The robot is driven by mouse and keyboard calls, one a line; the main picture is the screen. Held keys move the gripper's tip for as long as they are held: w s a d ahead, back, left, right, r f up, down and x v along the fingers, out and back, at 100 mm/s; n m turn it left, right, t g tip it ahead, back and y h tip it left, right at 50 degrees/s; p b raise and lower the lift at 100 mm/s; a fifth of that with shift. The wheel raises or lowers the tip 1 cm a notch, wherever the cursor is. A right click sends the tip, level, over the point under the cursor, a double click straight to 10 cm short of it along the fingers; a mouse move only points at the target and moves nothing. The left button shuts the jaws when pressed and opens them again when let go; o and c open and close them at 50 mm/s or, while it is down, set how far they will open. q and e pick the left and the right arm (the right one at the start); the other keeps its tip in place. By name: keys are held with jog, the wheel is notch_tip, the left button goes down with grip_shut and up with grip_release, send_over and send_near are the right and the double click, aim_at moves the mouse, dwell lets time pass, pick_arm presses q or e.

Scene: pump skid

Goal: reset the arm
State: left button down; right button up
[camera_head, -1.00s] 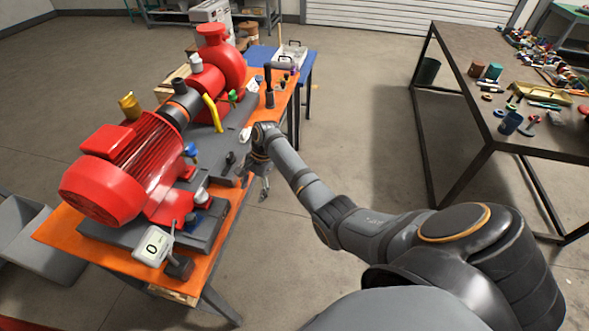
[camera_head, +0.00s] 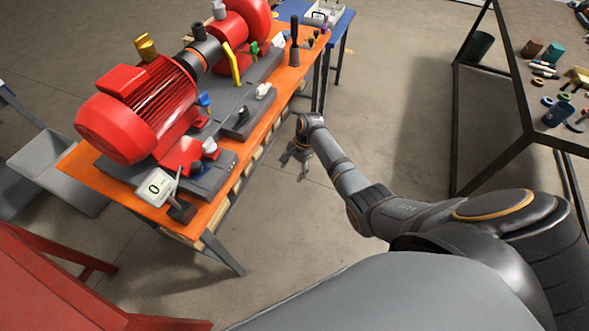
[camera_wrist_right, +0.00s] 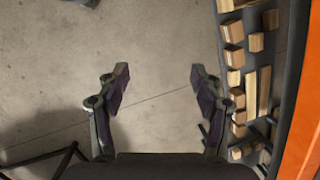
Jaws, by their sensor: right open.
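My right gripper (camera_head: 295,165) hangs off the near long side of the orange bench, over the bare floor, apart from the bench. In the right wrist view its two fingers (camera_wrist_right: 157,88) are spread wide with nothing between them but concrete floor. My right arm (camera_head: 350,185) reaches in from the lower right of the head view. My left gripper does not show in either view.
The orange bench (camera_head: 70,161) carries a red motor (camera_head: 140,105) and pump, with a small display (camera_head: 154,187) at its near end. Wooden blocks (camera_wrist_right: 234,57) lie on a shelf beside the gripper. A dark table (camera_head: 507,62) stands right. Floor between is clear.

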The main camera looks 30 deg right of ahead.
dwell(0.3)
jog(key=s+d+f+n+h, duration=0.1)
jog(key=s+d+f+n, duration=0.15)
jog(key=s+f, duration=0.7)
jog(key=s+d+f+n+h, duration=0.1)
jog(key=s+f+n+h, duration=0.15)
jog(key=s+f, duration=0.7)
jog(key=s+f+n, duration=0.4)
jog(key=s+f, duration=0.1)
jog(key=s, duration=0.7)
jog(key=s+d+f+n+t, duration=0.1)
jog(key=s+f+n, duration=0.4)
jog(key=s, duration=0.8)
jog(key=shift+f, duration=0.55)
